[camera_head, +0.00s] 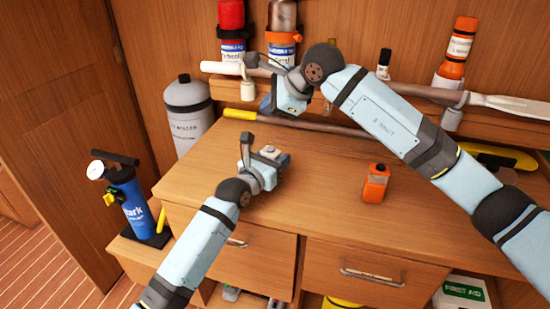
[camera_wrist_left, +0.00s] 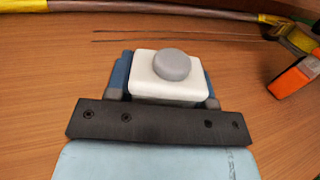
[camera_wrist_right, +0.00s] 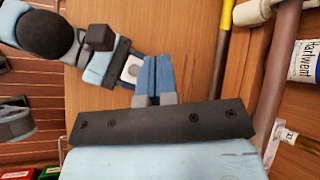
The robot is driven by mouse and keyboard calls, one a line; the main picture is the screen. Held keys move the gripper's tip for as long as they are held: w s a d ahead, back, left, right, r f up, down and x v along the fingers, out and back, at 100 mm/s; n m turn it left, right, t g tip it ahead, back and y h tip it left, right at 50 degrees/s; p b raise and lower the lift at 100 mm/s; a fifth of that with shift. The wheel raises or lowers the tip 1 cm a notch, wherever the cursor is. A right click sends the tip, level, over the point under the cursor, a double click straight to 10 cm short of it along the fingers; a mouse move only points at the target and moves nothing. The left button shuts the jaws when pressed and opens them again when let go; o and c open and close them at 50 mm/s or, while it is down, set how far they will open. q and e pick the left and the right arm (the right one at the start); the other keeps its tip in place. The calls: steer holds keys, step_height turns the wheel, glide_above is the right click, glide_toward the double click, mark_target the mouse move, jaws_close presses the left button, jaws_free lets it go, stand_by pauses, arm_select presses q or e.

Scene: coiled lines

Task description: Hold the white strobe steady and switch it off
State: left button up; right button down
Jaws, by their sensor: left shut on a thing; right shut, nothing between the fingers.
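The white strobe (camera_head: 270,151) is a small white box with a round grey knob on top. It is over the left part of the wooden desktop. My left gripper (camera_head: 266,165) is shut on it; the left wrist view shows the strobe (camera_wrist_left: 165,88) upright between the blue fingers. I cannot tell whether its base touches the wood. My right gripper (camera_head: 272,104) is shut and empty, above and behind the strobe, apart from it. In the right wrist view, part of the strobe (camera_wrist_right: 131,68) shows just left of the closed fingers (camera_wrist_right: 155,76).
An orange box-shaped item (camera_head: 375,184) stands on the desktop to the right. A long pole (camera_head: 330,128) runs along the back below a shelf with bottles. A grey cylinder (camera_head: 187,113) and a blue pump (camera_head: 127,203) stand at the left. The front middle desktop is clear.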

mark_target(270, 149)
steer(key=shift+f, duration=3.75)
steer(key=shift+f, duration=0.1)
steer(key=shift+f, duration=0.55)
steer(key=shift+r, duration=0.65)
steer(key=shift+r, duration=0.1)
steer(key=shift+r, duration=2.95)
